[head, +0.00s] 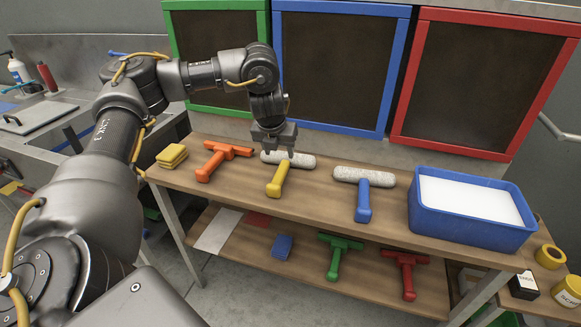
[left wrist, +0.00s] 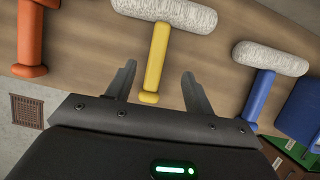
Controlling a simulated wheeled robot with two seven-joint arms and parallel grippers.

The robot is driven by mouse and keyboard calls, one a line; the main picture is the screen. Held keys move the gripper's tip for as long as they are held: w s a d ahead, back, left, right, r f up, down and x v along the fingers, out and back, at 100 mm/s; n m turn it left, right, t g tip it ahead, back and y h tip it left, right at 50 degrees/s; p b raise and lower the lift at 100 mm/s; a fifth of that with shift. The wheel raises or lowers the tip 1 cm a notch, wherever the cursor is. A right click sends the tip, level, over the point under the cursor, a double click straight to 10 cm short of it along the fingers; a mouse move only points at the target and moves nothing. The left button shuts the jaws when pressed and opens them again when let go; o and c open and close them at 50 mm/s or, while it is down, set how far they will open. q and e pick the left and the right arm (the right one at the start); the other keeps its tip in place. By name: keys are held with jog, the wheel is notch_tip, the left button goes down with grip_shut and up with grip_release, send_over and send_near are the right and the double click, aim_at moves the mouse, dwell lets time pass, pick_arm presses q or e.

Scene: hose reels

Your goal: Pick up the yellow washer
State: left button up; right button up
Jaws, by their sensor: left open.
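The yellow washer lies on the wooden table top, with a yellow handle (head: 277,180) and a fluffy white sleeve (head: 303,160). My left gripper (head: 276,150) is above it in the head view and hides part of the sleeve. In the left wrist view the yellow handle (left wrist: 157,58) shows between the two open fingers (left wrist: 158,70), its near end towards the gripper body. The fingers hold nothing. Whether they are level with the handle is hard to tell. My right gripper is in neither view.
An orange tool (head: 214,160) lies left of the washer and a blue-handled washer (head: 363,195) right. Yellow sponges (head: 172,157) sit at the left end. A blue tub (head: 470,237) stands right. Green (head: 335,255) and red (head: 407,272) tools lie on the lower shelf.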

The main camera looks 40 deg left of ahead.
aim_at(281, 169)
pick_arm(q)
jog(key=shift+s, duration=0.1)
jog(key=shift+f, duration=0.4)
jog(key=b+x, duration=0.2)
jog(key=x, duration=0.2)
jog(key=shift+w+a+f, duration=0.1)
jog(key=shift+w+f, duration=0.1)
jog(key=shift+w, duration=0.05)
jog(key=shift+f, duration=0.1)
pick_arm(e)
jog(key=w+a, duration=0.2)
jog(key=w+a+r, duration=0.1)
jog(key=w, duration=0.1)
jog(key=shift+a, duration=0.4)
pick_arm(q)
jog(key=x, duration=0.4)
jog(key=shift+s+a+f, duration=0.1)
jog(key=shift+f, duration=0.5)
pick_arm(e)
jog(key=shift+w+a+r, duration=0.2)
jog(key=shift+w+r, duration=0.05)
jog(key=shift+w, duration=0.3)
pick_arm(q)
jog(key=shift+f, duration=0.2)
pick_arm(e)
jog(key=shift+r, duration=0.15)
pick_arm(q)
jog(key=c, duration=1.1)
jog(key=shift+r, duration=0.1)
